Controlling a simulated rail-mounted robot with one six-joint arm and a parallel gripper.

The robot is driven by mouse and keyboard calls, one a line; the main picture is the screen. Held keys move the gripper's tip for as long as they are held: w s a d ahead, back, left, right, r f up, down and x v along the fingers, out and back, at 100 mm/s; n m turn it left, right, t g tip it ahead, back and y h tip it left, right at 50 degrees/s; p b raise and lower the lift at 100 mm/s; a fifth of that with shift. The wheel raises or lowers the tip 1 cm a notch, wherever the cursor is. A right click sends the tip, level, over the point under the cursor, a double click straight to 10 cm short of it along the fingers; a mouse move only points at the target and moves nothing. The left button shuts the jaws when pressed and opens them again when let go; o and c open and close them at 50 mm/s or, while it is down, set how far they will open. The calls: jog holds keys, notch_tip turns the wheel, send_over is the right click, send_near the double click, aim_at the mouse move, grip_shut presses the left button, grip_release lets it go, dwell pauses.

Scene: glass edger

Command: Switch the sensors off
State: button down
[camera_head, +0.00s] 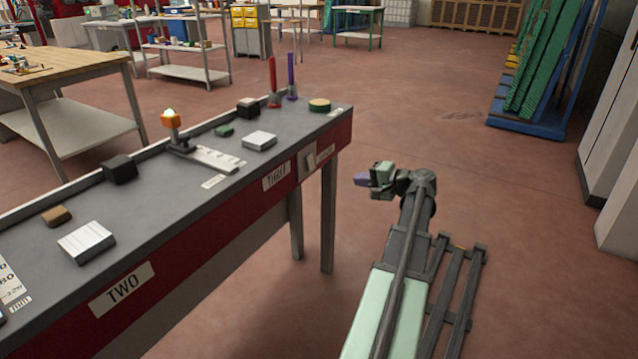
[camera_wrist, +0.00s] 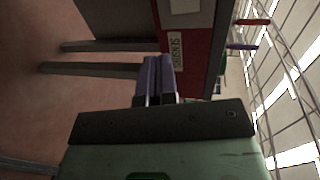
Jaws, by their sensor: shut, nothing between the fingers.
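A small grey switch-like block (camera_head: 310,161) sits on the red front panel of the bench, near its right end, in the head view. A pale label (camera_head: 325,153) is just right of it, too small to read there. In the wrist view a label reading SENSORS (camera_wrist: 176,52) is on the red panel, beyond my fingertips. A pale plate shows at that view's top edge; I cannot tell if it is the switch. My gripper (camera_head: 361,180) is right of the bench end, apart from it. Its purple fingers (camera_wrist: 158,62) are shut together and empty.
The bench's grey top (camera_head: 150,220) carries blocks, an orange-topped lamp (camera_head: 171,120), a red stick (camera_head: 273,75) and a purple stick (camera_head: 291,75). Plates THREE (camera_head: 276,177) and TWO (camera_head: 122,290) are on its front.

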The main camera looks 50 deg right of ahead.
aim_at(312, 166)
jog(key=shift+w+d+r+t, duration=0.15)
jog(key=shift+r+t, duration=0.25)
jog(key=shift+r, duration=0.4)
jog(key=b+x, duration=0.2)
jog(key=x, duration=1.2)
